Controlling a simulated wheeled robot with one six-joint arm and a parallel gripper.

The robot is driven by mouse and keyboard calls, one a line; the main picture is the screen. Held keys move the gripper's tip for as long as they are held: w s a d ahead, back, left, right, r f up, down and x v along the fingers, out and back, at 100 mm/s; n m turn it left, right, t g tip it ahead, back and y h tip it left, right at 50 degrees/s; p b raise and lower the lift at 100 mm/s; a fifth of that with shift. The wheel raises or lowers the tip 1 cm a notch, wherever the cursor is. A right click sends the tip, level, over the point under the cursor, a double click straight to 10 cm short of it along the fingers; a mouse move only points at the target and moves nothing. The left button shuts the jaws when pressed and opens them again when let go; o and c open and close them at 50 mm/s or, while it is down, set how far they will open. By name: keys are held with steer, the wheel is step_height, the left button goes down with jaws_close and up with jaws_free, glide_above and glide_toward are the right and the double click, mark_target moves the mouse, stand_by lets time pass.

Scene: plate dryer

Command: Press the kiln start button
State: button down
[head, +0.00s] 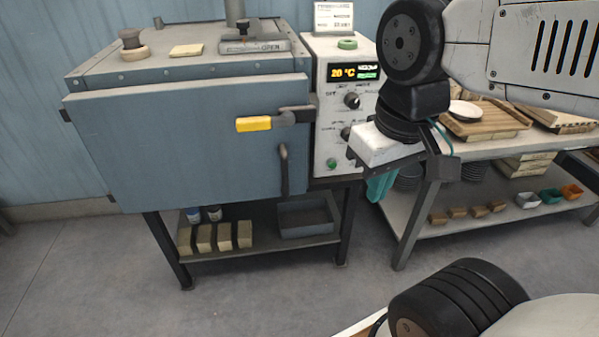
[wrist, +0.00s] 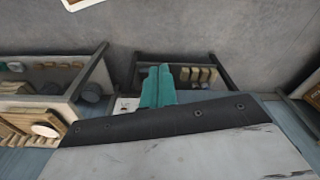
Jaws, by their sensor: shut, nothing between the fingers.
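The kiln (head: 190,150) is a blue-grey box on a dark stand, its door closed, with a yellow-gripped latch (head: 254,124). Its white control panel (head: 330,115) on the right has a lit display (head: 353,72) reading 20 °C, two dark knobs and a small green button (head: 332,163) low down. A label by the button is too small to read. My gripper (head: 379,188) has teal fingers, shut and empty, pointing down. In the head view it is right of and below the button, apart from it. The fingers also show in the wrist view (wrist: 158,84); the button cannot be made out there.
A green ring (head: 347,44) and a sign (head: 334,17) are on top of the panel. A shelf (head: 415,215) with plates, boards and small bowls stands to the right. Blocks (head: 215,237) and a grey bin (head: 305,218) sit under the kiln. The floor in front is clear.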

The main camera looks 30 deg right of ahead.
steer(key=shift+a, duration=0.15)
steer(key=w+d+f+n+g+h, duration=0.2)
steer(key=w+d+f+h, duration=0.3)
steer(key=w+d+h, duration=0.3)
steer(key=w+d+f+n+g+h, duration=0.1)
steer(key=w+d+f+h, duration=0.45)
steer(key=w+d, duration=0.4)
steer(key=w+f+n+t, duration=0.4)
steer(key=w+f, duration=0.2)
steer(key=f, duration=0.5)
steer(key=w+a+f+n+t, duration=0.1)
steer(key=w+f+n+t, duration=0.4)
steer(key=f, duration=0.6)
steer(key=shift+w+a+f, duration=0.3)
steer(key=shift+w+f, duration=0.05)
steer(key=shift+w, duration=0.25)
steer(key=shift+w, duration=0.1)
